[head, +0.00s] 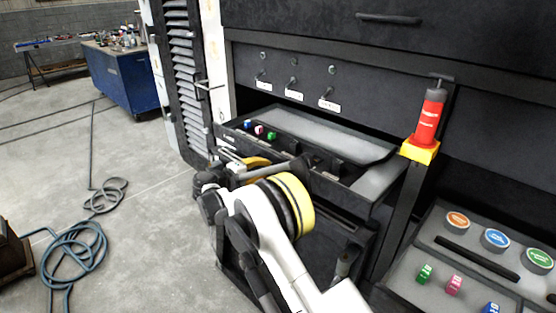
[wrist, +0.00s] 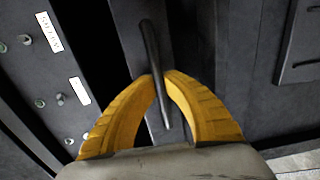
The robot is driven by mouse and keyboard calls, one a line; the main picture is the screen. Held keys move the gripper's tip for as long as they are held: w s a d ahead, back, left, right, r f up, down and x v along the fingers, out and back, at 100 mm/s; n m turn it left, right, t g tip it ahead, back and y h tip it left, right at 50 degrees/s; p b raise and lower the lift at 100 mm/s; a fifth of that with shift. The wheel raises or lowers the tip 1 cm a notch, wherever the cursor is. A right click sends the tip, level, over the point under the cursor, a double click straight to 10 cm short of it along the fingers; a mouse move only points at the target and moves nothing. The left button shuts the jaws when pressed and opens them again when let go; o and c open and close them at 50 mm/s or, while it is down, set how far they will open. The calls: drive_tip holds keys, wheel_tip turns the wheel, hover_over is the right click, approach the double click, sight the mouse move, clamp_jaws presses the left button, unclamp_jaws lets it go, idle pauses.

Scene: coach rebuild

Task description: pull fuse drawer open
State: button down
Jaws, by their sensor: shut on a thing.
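The fuse drawer (head: 228,141) stands out from the black cabinet at the middle of the head view, with a small white label on its front. Blue, pink and green fuses (head: 259,130) sit near its front left. My gripper (head: 236,162) is at the drawer's front, partly hidden by my own arm. In the wrist view its yellow fingers (wrist: 163,88) are closed around a dark bar handle (wrist: 150,45) on a grey panel. The lower part of the handle lies between the fingers. The drawer's inside does not show in the wrist view.
Several labelled switches (head: 292,84) line the panel above. A red cylinder on a yellow base (head: 426,125) stands to the right. A tray of coloured discs and fuses (head: 455,265) is at the lower right. Hose coils (head: 78,255) lie on the left floor, otherwise largely clear.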

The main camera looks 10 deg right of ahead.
drive_tip(key=f+v, duration=0.2)
drive_tip(key=v, duration=1.1)
drive_tip(key=shift+s+a+f, duration=0.25)
drive_tip(key=shift+a+f, duration=0.1)
drive_tip(key=c, duration=1.5)
unclamp_jaws()
drive_tip(key=shift+o, duration=0.2)
drive_tip(key=v, duration=1.2)
